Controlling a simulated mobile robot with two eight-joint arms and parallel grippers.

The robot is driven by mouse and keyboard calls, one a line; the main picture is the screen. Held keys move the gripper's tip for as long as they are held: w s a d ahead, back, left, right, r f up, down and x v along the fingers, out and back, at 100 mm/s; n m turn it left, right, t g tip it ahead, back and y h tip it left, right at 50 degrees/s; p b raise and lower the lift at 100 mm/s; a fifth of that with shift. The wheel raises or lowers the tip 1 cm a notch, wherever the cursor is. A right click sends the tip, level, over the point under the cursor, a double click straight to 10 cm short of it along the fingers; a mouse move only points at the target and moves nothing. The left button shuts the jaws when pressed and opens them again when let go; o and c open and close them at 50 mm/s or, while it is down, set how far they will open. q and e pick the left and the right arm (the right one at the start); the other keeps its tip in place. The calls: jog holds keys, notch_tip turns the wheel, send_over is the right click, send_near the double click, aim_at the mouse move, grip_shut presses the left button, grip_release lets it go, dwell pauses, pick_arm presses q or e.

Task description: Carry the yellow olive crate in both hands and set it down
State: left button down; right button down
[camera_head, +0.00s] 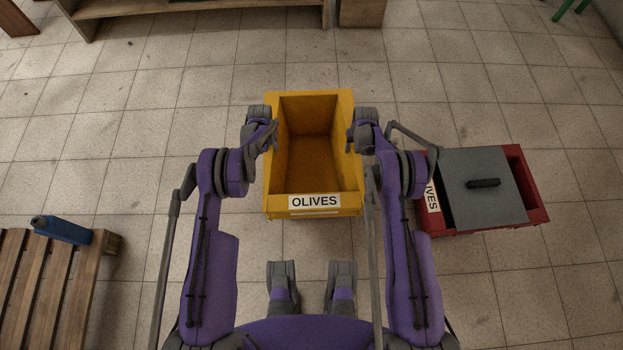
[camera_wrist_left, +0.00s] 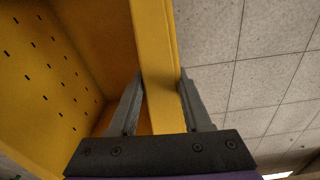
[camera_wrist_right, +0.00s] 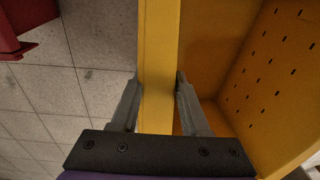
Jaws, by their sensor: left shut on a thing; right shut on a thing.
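The yellow olive crate (camera_head: 312,213) is in the middle of the head view, open at the top and empty, with a white OLIVES label facing me. My left gripper (camera_head: 273,134) is shut on its left side wall; the left wrist view shows the fingers (camera_wrist_left: 158,100) on both sides of the yellow rim (camera_wrist_left: 156,60). My right gripper (camera_head: 352,136) is shut on the right side wall; the right wrist view shows the fingers (camera_wrist_right: 160,100) astride the rim (camera_wrist_right: 158,50). I cannot tell whether the crate's bottom touches the floor.
A red crate (camera_head: 536,190) labelled OLIVES, with a grey lid (camera_head: 484,205) partly covering it, is on the floor close by my right arm. A wooden slatted pallet or bench (camera_head: 38,290) with a blue bottle (camera_head: 62,230) is at left. Tiled floor beyond the yellow crate is clear.

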pick_arm(q)
jog(key=shift+d, duration=0.1)
pick_arm(e)
jog(key=shift+a, duration=0.1)
pick_arm(q)
jog(key=shift+c, duration=1.7)
grip_release()
pick_arm(e)
jog(key=shift+c, duration=2)
grip_release()
pick_arm(q)
jog(key=shift+r, duration=0.1)
pick_arm(e)
jog(key=shift+r, duration=0.15)
pick_arm(q)
notch_tip(320, 180, up, 12)
jog(key=shift+s, duration=0.3)
pick_arm(e)
notch_tip(320, 180, up, 12)
jog(key=shift+s+d, duration=0.3)
jog(key=shift+d, duration=0.05)
